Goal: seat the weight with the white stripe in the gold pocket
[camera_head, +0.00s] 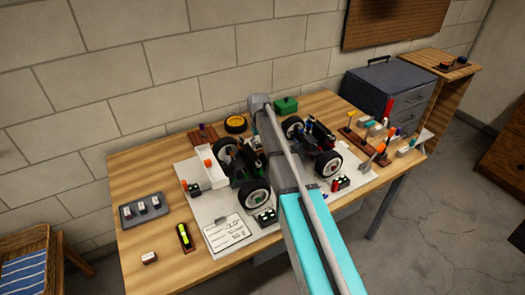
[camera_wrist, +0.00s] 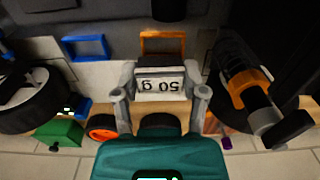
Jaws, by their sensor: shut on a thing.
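In the wrist view my gripper (camera_wrist: 162,97) is shut on a pale block-shaped weight (camera_wrist: 162,84). Its face toward the camera reads "50 g" upside down, and a finger stands at each side. I cannot make out a white stripe on it. An orange-gold open frame (camera_wrist: 162,35), which looks like the gold pocket, shows just above the weight in the picture. The weight is outside it, and I cannot tell the gap in depth. A blue frame (camera_wrist: 86,47) is to its left. In the head view my arm hides the gripper, weight and gold pocket.
The car's wheels (camera_wrist: 35,100) and an orange-and-black shock absorber (camera_wrist: 240,75) flank my gripper. On the table (camera_head: 130,180), a grey tray (camera_head: 130,221) holds several weights. A loose weight (camera_head: 149,257) lies near the front-left edge, beside a yellow level (camera_head: 184,235).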

